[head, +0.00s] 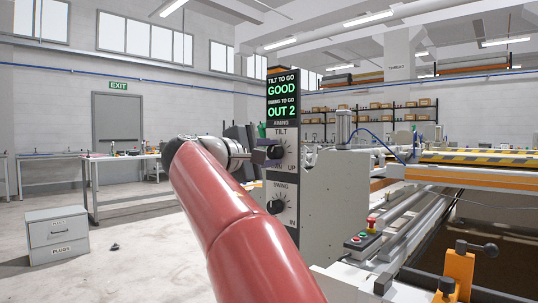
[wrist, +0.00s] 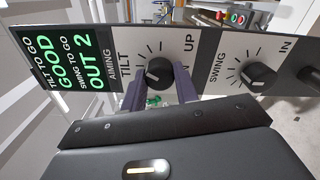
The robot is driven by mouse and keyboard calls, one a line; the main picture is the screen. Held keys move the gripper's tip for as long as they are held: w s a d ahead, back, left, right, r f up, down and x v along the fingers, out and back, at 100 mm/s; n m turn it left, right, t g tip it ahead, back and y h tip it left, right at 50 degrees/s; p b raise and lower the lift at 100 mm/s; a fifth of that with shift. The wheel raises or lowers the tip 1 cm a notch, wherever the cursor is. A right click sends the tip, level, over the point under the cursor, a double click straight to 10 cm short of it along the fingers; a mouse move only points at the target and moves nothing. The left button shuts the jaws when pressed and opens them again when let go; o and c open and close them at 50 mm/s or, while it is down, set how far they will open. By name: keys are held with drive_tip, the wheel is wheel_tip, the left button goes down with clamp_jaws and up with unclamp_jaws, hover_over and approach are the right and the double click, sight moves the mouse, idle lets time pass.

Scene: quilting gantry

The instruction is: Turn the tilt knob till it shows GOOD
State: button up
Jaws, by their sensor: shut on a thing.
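The tilt knob (wrist: 159,71) is a black round dial with a white pointer line, on a white panel marked TILT and UP. My gripper (wrist: 160,92) has its two purple-grey fingers on either side of this knob and is shut on it. In the head view my gripper (head: 268,152) is at the tilt dial, and the knob (head: 276,152) is partly hidden behind it. The display (head: 282,96) reads TILT TO GO GOOD in green, with SWING TO GO OUT 2 below. The wrist view shows the same display (wrist: 70,62) turned on its side.
The swing knob (head: 277,206) sits below the tilt dial and also shows in the wrist view (wrist: 257,76). A red stop button (head: 371,223) is on a box to the right. A grey drawer cabinet (head: 56,235) stands at left on open floor.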

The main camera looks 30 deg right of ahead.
drive_tip(key=o, duration=1)
drive_tip(key=v, duration=0.8)
drive_tip(key=shift+d, duration=0.1)
drive_tip(key=s+a+f+m+y, duration=0.2)
drive_tip(key=s+f+y, duration=0.3)
drive_tip(key=f, duration=0.8)
drive_tip(key=s+a+f+m+y, duration=0.2)
drive_tip(key=s+f+y, duration=0.4)
drive_tip(key=s+f, duration=0.5)
drive_tip(key=s+a+f+m+y, duration=0.3)
drive_tip(key=s+f+y, duration=0.3)
drive_tip(key=f, duration=1.1)
drive_tip(key=shift+s+a+f+g, duration=0.1)
drive_tip(key=shift+s+a+g, duration=0.1)
drive_tip(key=shift+s, duration=0.3)
drive_tip(key=shift+s+a+f+g, duration=0.1)
drive_tip(key=shift+s+a, duration=0.15)
drive_tip(key=shift+s, duration=0.25)
